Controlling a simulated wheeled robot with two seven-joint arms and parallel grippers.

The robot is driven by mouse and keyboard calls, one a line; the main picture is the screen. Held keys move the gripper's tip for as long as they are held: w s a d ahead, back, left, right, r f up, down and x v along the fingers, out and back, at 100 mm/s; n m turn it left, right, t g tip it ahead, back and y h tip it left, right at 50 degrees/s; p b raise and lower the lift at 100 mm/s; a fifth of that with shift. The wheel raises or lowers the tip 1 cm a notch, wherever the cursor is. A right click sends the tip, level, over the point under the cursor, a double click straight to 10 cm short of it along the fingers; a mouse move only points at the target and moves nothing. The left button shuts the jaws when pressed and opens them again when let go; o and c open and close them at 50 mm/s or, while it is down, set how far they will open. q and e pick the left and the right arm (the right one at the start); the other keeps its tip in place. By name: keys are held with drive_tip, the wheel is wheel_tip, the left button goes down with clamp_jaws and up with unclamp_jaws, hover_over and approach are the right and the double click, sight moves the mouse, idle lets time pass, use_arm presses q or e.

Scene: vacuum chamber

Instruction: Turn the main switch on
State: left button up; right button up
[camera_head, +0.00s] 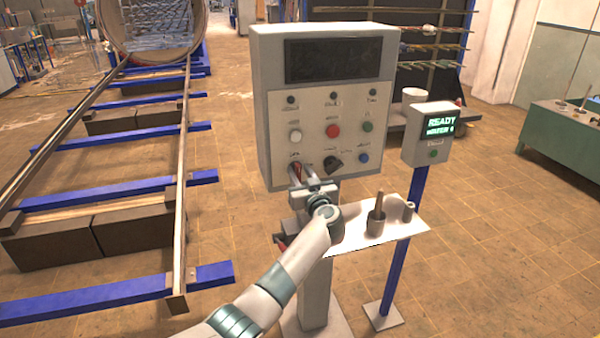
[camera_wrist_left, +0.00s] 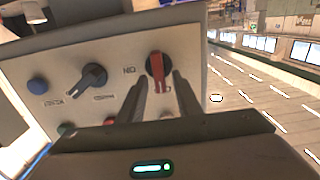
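The main switch is a red handle on a dark round base at the lower left of the grey control panel's front (camera_head: 312,115). In the head view the switch (camera_head: 301,167) is partly hidden by my left gripper (camera_head: 296,174). In the left wrist view the red switch (camera_wrist_left: 159,66) shows close up, its handle near vertical and slightly tilted, beside lettering that appears upside down. My left gripper (camera_wrist_left: 158,84) is open, with one finger on each side of the handle's line; I cannot tell whether they touch it. My right gripper is not in view.
A black knob (camera_head: 333,164) and a blue button (camera_head: 363,158) sit right of the switch. White, red and green buttons are above. A white shelf (camera_head: 398,229) with small containers stands below, beside a "READY" display box (camera_head: 428,134) on a blue post.

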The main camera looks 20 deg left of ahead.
use_arm(q)
clamp_jaws()
